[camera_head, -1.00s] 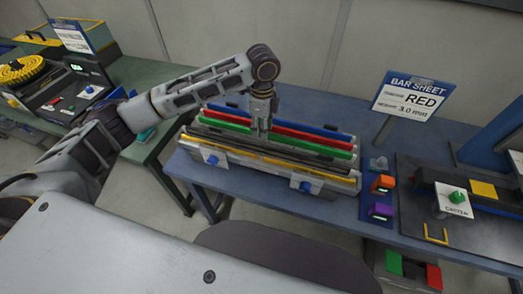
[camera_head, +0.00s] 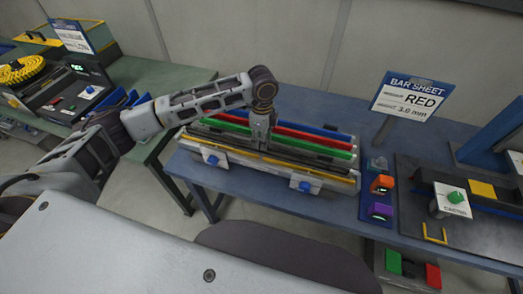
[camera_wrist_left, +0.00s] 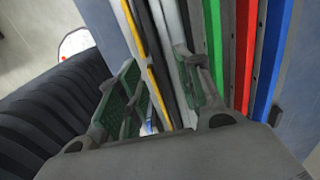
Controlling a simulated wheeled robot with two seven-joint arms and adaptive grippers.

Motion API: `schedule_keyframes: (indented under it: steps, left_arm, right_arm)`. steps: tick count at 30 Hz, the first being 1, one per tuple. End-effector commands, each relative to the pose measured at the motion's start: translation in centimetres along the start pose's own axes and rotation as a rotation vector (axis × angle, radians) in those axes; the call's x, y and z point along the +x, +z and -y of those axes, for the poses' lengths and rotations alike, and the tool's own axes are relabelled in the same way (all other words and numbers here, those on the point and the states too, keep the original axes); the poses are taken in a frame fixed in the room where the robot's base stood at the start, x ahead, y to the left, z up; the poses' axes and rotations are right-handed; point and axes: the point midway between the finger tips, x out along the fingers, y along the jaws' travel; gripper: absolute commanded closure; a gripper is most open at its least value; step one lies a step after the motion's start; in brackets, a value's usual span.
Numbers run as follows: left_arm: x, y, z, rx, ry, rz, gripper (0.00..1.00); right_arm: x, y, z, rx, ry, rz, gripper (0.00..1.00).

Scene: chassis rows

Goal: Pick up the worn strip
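A long fixture (camera_head: 235,162) on the blue bench holds parallel coloured strips: a blue strip (camera_head: 308,129), a red strip (camera_head: 300,134), a green strip (camera_head: 310,148), then dark and grey bars and a yellow strip (camera_head: 300,171) near the front. I cannot tell from its surface which is the worn strip. My left gripper (camera_head: 261,145) is over the dark and grey bars, in front of the green strip. In the left wrist view, its fingers (camera_wrist_left: 160,75) are apart, with the yellow strip (camera_wrist_left: 155,80) and a pale grey bar (camera_wrist_left: 172,50) between them. My right gripper is out of view.
Blue-knobbed clamps (camera_head: 300,184) line the fixture's front. A "BAR SHEET RED 3.0 mm" sign (camera_head: 412,97) stands behind right. Orange (camera_head: 382,184) and purple (camera_head: 380,211) boxes are right of the fixture. A green bench (camera_head: 160,80) with equipment is at left.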

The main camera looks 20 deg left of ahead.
Motion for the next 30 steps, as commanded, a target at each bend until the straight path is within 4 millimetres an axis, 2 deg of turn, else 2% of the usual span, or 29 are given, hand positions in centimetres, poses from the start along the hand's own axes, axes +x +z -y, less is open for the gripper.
schedule_keyframes:
  steps: [6,12,26,27,30]
  left_arm:
    - [2.5,0.2,-0.1,-0.001,0.003,0.001,0.64]
    - [3.9,0.2,-0.1,0.000,0.000,0.001,0.64]
    - [4.0,0.2,-0.1,0.000,0.001,0.001,0.64]
    - [4.0,0.2,-0.1,0.000,0.001,0.001,0.66]
    - [4.0,0.2,-0.1,0.000,0.001,0.001,0.78]
  right_arm:
    - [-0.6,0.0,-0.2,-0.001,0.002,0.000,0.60]
    - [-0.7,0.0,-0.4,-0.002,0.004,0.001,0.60]
    - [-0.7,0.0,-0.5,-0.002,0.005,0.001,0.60]
    - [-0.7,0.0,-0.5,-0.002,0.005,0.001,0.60]
    - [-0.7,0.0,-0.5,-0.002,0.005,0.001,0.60]
